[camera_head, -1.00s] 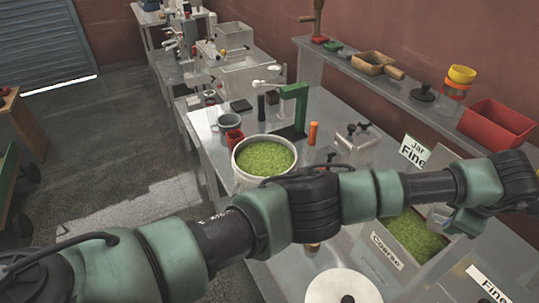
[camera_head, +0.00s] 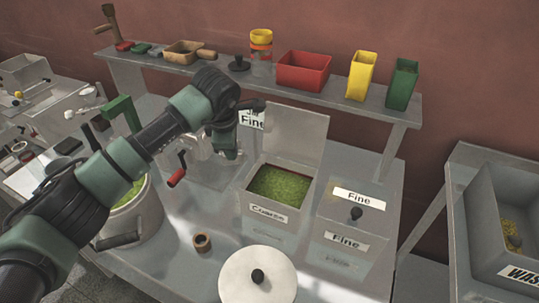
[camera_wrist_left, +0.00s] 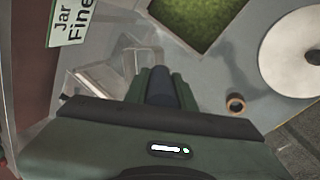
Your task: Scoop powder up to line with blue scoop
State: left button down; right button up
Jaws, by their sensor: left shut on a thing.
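My left gripper (camera_head: 228,152) reaches in from the left, pointing down in front of the shelf, left of the Coarse bin. In the left wrist view its green fingers are shut on a dark blue piece (camera_wrist_left: 162,90), which looks like the blue scoop's handle. I cannot make out the scoop's bowl or any fill line. Clear boxy shapes (camera_wrist_left: 105,75) show beside the fingers. The open Coarse bin (camera_head: 262,215) holds green powder (camera_head: 280,187), which also shows in the left wrist view (camera_wrist_left: 200,15). My right gripper is not in view.
A closed Fine bin (camera_head: 345,235) stands right of the Coarse bin. A round white lid (camera_head: 250,290) and a small brown ring (camera_head: 202,243) lie in front. A white pot (camera_head: 145,215) of green powder is at left. The shelf (camera_head: 340,105) holds several containers.

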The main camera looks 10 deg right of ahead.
pick_arm(q)
jog(key=s+a+r+b, duration=0.1)
jog(key=s+a+r, duration=0.15)
jog(key=a, duration=0.85)
jog(key=s+a+r+b, duration=0.2)
jog(key=a+r, duration=0.1)
jog(key=a, duration=0.9)
jog(key=s+a+r+b, duration=0.1)
jog(key=s+a+r, duration=0.15)
jog(key=a, duration=0.85)
notch_tip(320, 180, down, 11)
jog(key=b, duration=0.8)
jog(key=shift+w+r+b, duration=0.2)
jog(key=shift+w+b, duration=0.1)
jog(key=shift+w, duration=0.05)
jog(key=shift+d, duration=0.1)
notch_tip(320, 180, up, 9)
jog(key=p, duration=0.6)
jog(key=shift+p, duration=0.4)
jog(key=shift+s, duration=0.1)
